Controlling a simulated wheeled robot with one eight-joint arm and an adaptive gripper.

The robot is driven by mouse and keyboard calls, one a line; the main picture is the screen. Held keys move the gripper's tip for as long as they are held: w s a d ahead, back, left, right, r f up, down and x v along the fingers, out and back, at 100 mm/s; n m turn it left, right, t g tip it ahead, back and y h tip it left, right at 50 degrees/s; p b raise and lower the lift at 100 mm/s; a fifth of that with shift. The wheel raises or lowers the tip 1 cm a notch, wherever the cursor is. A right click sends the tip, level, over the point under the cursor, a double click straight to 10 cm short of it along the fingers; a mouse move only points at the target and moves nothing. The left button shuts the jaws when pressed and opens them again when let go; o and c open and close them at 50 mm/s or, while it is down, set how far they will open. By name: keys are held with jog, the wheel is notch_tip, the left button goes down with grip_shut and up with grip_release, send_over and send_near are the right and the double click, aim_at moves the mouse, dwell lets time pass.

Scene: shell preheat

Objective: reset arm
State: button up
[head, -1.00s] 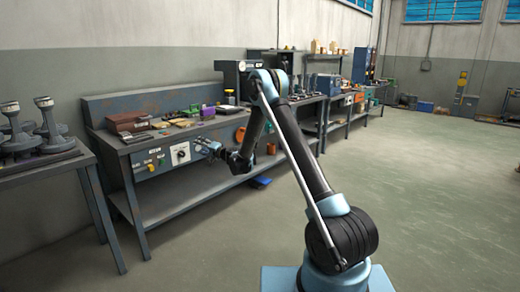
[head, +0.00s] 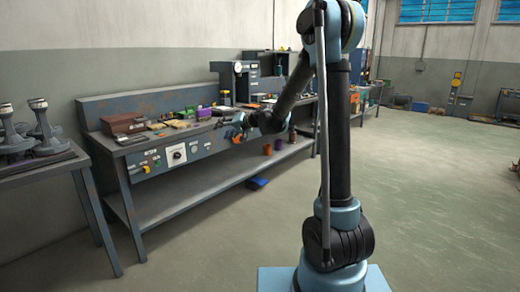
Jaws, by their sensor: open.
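My arm stands upright from its base in the head view, with the forearm folded down and to the left. My gripper (head: 229,122) is at the end of the forearm, in front of the right part of the near workbench's front edge. It looks open and holds nothing that I can see. The control panel (head: 170,155) with a white dial plate (head: 177,154) is on the bench front, to the left of my gripper and apart from it.
The workbench (head: 130,145) carries a brown box (head: 122,124), a purple block (head: 204,113) and other small items. A side table (head: 45,166) with grey metal parts stands at the left. The floor (head: 440,200) to the right is clear.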

jog(key=s+d+f+g+h, duration=0.2)
jog(key=s+d+h, duration=0.3)
jog(key=s+d, duration=1.45)
jog(key=s+d+f+g+h, duration=0.1)
jog(key=s+d+f, duration=0.3)
jog(key=s, duration=0.4)
jog(key=s+d+f+g+h, duration=0.1)
jog(key=s+d+f+h, duration=0.2)
jog(key=s+d, duration=0.4)
jog(key=s+d+f+m+g+h, duration=0.1)
jog(key=s+d+f, duration=0.4)
jog(key=s, duration=0.6)
jog(key=shift+d+f+h, duration=0.2)
jog(key=shift+d+h, duration=0.05)
jog(key=shift+h, duration=0.55)
jog(key=shift+w+f, duration=0.2)
jog(key=shift+w, duration=0.3)
